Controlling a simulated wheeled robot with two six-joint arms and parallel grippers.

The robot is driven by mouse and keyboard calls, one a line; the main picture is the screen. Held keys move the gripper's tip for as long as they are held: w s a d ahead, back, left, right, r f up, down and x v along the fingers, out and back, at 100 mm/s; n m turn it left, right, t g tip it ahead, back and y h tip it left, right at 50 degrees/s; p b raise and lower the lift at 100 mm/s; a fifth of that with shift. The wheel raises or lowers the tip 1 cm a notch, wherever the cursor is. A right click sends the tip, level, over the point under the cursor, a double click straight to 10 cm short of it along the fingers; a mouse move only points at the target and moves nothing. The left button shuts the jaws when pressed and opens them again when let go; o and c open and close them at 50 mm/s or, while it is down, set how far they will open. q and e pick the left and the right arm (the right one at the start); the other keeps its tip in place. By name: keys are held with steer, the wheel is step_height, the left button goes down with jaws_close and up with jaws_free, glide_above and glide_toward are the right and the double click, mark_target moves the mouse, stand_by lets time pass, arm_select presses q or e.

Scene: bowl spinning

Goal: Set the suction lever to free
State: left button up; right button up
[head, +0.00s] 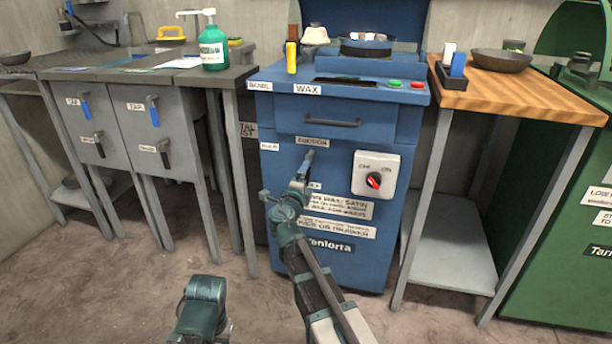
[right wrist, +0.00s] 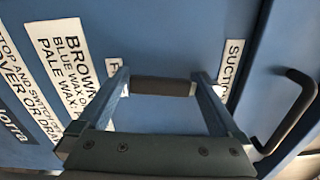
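The blue machine (head: 335,253) stands mid-picture in the head view, with a SUCTION label (head: 312,141) on its front. In the right wrist view that label (right wrist: 231,68) is at the right, and a mostly hidden label starting with F (right wrist: 114,66) is at the left. The dark suction lever (right wrist: 162,87) lies between them, and its pointing end cannot be told. My right gripper (head: 303,168) is at the machine's front. Its fingers (right wrist: 163,85) are spread around the lever, one near each end; contact is unclear.
A drawer handle (right wrist: 290,112) is close beside the right gripper. A grey cabinet (head: 120,130) with several levers stands left, a wooden-topped table (head: 540,95) right. The floor in front is clear.

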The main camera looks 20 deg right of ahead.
steer(key=v, duration=1.3)
steer(key=shift+s+a, duration=0.25)
steer(key=shift+s, duration=0.1)
